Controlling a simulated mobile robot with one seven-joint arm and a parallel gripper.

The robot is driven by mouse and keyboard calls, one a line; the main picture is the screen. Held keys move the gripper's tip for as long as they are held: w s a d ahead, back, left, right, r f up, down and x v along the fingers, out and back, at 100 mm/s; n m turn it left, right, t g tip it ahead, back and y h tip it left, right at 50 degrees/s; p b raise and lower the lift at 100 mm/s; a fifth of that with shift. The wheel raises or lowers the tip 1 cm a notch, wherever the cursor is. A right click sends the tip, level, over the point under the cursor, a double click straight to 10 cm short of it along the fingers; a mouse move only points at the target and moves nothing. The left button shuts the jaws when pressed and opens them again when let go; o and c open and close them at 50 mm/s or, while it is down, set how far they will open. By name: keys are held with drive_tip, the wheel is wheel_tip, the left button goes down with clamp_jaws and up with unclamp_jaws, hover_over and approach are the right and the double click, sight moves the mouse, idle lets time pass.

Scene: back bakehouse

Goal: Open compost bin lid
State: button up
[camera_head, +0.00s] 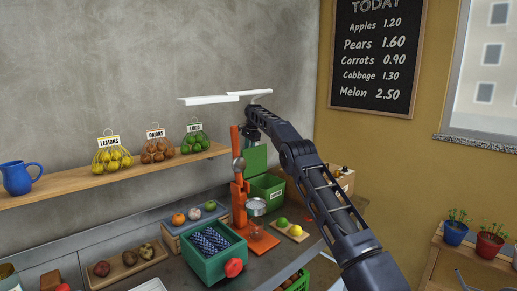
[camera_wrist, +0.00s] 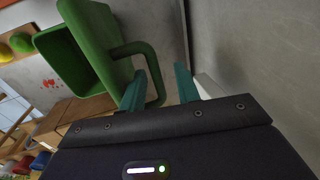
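The green compost bin (camera_head: 268,188) stands on the counter against the back wall, behind the orange press. Its green lid (camera_head: 254,160) is raised, standing steeply above the bin's back. In the wrist view the green bin and lid (camera_wrist: 85,45) fill the upper left, and a looped green handle (camera_wrist: 151,62) sticks out towards my fingers. My gripper (camera_wrist: 160,88) has its two teal fingers apart. The handle's end lies by the left finger, partly in the gap; I cannot tell whether they touch. In the head view my gripper (camera_head: 249,136) is just above the lid, partly hidden by the press.
The orange press (camera_head: 239,190) stands close to the left of the bin. A green crate (camera_head: 212,262) with a red knob is in front. A board with a lime and a lemon (camera_head: 296,231) lies at the right. A wooden shelf (camera_head: 60,186) with fruit bags runs along the wall.

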sight(255, 147)
drive_tip(key=shift+s+d, duration=0.1)
drive_tip(key=shift+s+d+r, duration=0.25)
drive_tip(key=shift+s+d, duration=0.55)
drive_tip(key=shift+s+d+r, duration=0.25)
drive_tip(key=shift+s+d, duration=0.5)
drive_tip(key=s+d+f, duration=0.9)
drive_tip(key=s+d, duration=0.2)
wheel_tip(255, 147, up, 11)
drive_tip(key=s+d, duration=0.1)
drive_tip(key=d, duration=0.1)
drive_tip(key=s+d+r+n, duration=0.1)
drive_tip(key=s+d+r, duration=0.3)
drive_tip(key=s, duration=0.2)
drive_tip(key=shift+s+d+r+t, duration=0.25)
drive_tip(key=shift+s+t, duration=0.05)
drive_tip(key=shift+s, duration=0.05)
